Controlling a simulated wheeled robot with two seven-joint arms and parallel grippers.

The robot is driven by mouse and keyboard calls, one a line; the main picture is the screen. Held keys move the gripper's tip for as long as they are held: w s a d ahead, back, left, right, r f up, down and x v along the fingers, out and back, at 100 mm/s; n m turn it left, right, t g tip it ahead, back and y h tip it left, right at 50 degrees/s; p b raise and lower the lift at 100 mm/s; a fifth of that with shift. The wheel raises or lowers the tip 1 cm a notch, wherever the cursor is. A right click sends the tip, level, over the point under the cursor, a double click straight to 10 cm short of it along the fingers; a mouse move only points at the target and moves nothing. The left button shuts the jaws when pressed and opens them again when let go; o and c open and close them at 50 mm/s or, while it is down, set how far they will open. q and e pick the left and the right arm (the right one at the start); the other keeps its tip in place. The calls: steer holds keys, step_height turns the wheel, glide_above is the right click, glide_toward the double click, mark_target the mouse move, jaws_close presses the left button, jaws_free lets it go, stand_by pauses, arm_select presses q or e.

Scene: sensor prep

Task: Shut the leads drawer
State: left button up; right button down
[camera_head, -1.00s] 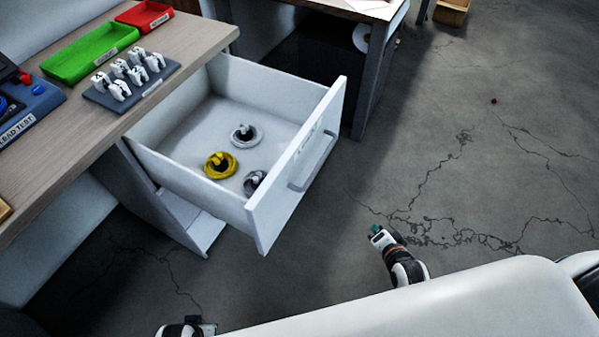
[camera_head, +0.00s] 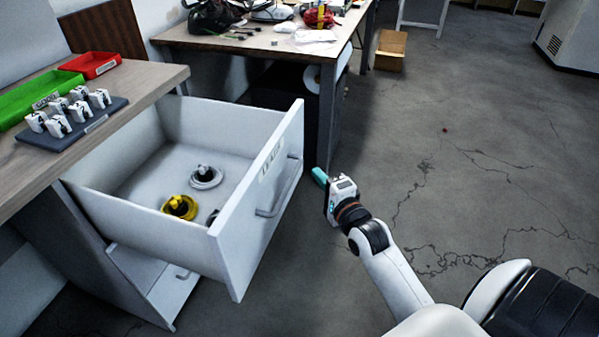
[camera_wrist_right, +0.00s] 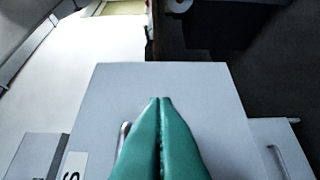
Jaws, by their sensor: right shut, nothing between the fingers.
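The leads drawer (camera_head: 255,205) is pulled out from under the wooden bench, its white front carrying a label and a bar handle (camera_head: 280,187). Inside lie a yellow coiled lead (camera_head: 180,207), a grey coiled lead (camera_head: 206,176) and another partly hidden by the front. My right gripper (camera_head: 319,176) is shut and empty, just right of the drawer front, with a visible gap in the head view. In the right wrist view its green fingers (camera_wrist_right: 158,135) point at the drawer front (camera_wrist_right: 205,95), covering part of the handle. My left gripper is not in view.
The wooden bench (camera_head: 150,84) holds a green tray (camera_head: 40,98), a red tray (camera_head: 90,66) and a rack of white clips (camera_head: 70,125). A lower drawer (camera_head: 165,285) is partly open. A second table (camera_head: 250,38) stands behind.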

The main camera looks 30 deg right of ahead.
steer(key=w, duration=0.1)
steer(key=w+a, duration=0.1)
steer(key=w, duration=0.1)
steer(key=w+a+b, duration=0.1)
steer(key=w, duration=0.1)
steer(key=shift+w+a, duration=0.1)
steer(key=shift+a, duration=0.05)
